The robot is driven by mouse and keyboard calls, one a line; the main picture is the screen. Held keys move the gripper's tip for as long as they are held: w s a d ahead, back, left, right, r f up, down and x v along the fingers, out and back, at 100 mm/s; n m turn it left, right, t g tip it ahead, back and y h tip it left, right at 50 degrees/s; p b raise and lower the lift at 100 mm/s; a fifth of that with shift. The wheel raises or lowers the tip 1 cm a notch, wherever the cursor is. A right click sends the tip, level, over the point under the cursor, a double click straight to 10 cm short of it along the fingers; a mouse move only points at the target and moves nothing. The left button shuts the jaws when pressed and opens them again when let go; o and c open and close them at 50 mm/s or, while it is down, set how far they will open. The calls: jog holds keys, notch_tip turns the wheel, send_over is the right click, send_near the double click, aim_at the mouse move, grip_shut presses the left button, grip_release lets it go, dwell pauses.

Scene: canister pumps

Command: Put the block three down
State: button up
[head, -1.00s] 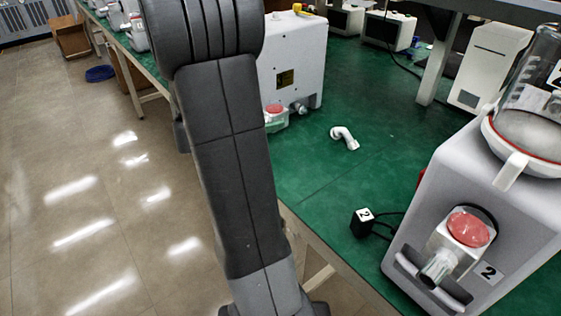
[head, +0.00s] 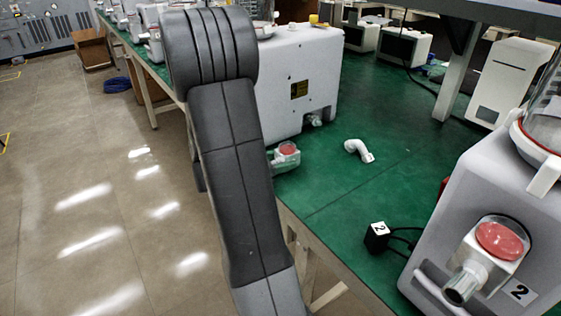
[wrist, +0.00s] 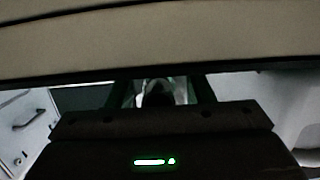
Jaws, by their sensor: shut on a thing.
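My gripper (wrist: 161,92) shows in the wrist view, with its two dark fingers close together around a small dark thing (wrist: 158,94). It is shut on this thing, which is mostly hidden and shows no number, so I cannot tell whether it is block three. In the head view my arm hides the gripper. A black block marked 2 (head: 377,237) sits on the green bench top (head: 335,205), with black cables running to the canister pump marked 2 (head: 435,255) at right. No block marked 3 can be made out.
A white pump housing (head: 297,85) stands behind my arm, with a red-topped tap (head: 285,154) near the bench edge. Green surface is bare around the pipe. A pale panel (wrist: 160,40) crosses the top of the wrist view.

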jog(key=shift+f, duration=0.15)
jog(key=o, duration=1.4)
jog(key=shift+a+r, duration=0.1)
jog(key=shift+r, duration=0.1)
jog(key=p+v, duration=0.2)
jog(key=v, duration=1)
jog(key=shift+f, duration=0.1)
